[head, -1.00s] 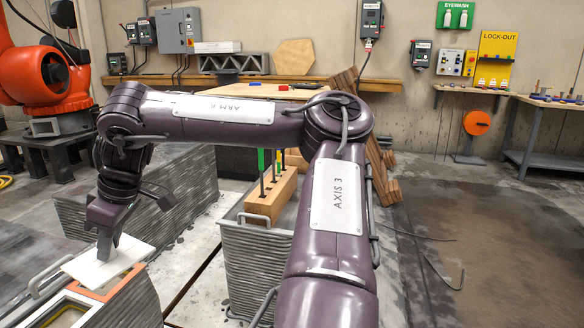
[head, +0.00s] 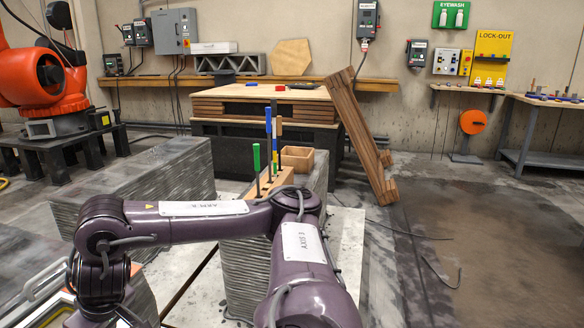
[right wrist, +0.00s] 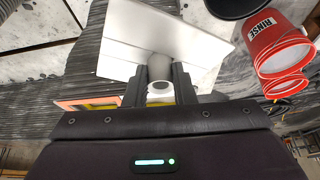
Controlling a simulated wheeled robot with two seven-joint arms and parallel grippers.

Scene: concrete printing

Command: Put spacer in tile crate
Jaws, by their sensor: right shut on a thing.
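My right gripper (right wrist: 158,84) is shut on a pale grey stub in the right wrist view. A flat white plate (right wrist: 178,38) lies just beyond the fingers and seems joined to the stub; I take this piece as the spacer. In the head view my right arm reaches across to the lower left and its hand is cut off by the bottom edge. An orange-edged box (head: 62,312) is partly in view there; its edge also shows under the plate in the right wrist view (right wrist: 90,103). I cannot tell whether it is the tile crate. My left gripper is out of view.
A wooden block with upright tools (head: 262,183) and an open wooden box (head: 298,158) stand on a grey layered wall (head: 240,272). Another layered wall (head: 135,180) is at the left. A red rinse bucket (right wrist: 283,42) is at the wrist view's right. The right floor is mostly clear.

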